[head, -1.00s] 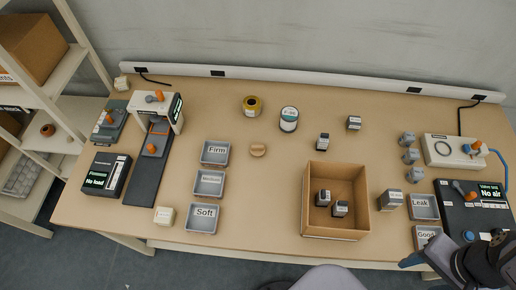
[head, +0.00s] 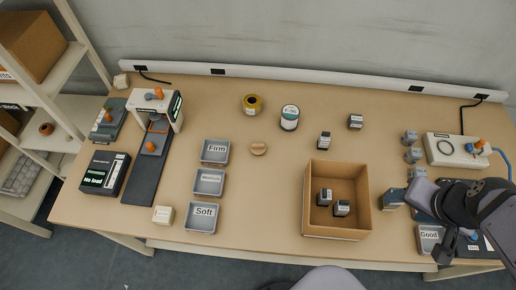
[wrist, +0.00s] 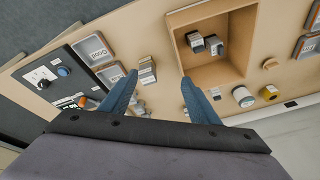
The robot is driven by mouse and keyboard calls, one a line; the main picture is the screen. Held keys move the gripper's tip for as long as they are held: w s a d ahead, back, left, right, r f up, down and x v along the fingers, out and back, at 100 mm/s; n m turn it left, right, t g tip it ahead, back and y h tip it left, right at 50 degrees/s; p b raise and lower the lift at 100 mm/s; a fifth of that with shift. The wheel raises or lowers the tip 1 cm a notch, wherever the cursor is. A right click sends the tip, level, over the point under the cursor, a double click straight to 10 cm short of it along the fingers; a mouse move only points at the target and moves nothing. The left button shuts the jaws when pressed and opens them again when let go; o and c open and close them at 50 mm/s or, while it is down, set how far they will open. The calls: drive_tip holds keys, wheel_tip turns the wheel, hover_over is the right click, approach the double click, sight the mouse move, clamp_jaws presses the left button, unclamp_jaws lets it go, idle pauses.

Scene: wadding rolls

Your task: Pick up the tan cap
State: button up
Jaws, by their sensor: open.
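The tan cap (head: 259,148) is a small round disc lying on the table, left of the cardboard box and right of the labelled trays. In the wrist view the tan cap (wrist: 270,63) lies to the right of the box, well away from the fingers. My gripper (wrist: 160,77) is open, with two blue fingers apart and nothing held between them. In the head view my arm is at the right front, over the valve test area and far from the cap.
An open cardboard box (head: 311,207) holding two small dark items stands between my arm and the cap. A yellow roll (head: 252,104) and a white canister (head: 289,118) stand behind the cap. The Firm tray (head: 215,151) is left of it. Table around the cap is clear.

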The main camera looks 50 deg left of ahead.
drive_tip(key=a+n+t+y+b, duration=0.2)
drive_tip(key=a+n+t+y, duration=0.15)
drive_tip(key=a, duration=1.75)
drive_tip(key=s+a+r+n+t+y+b, duration=0.1)
drive_tip(key=s+a+n+y, duration=0.15)
drive_tip(key=s+a, duration=0.5)
drive_tip(key=s+a+n+t+y+b, duration=0.1)
drive_tip(key=s+a+y+b, duration=0.3)
drive_tip(key=a, duration=0.6)
drive_tip(key=h+p, duration=0.2)
approach(258, 146)
drive_tip(key=x, duration=0.3)
drive_tip(key=shift+w+r, duration=0.25)
drive_tip(key=shift+f+y, duration=0.3)
drive_tip(key=shift+f, duration=0.2)
drive_tip(key=shift+p+x, duration=1.55)
drive_tip(key=shift+x, duration=2.1)
drive_tip(key=shift+s+f, duration=0.1)
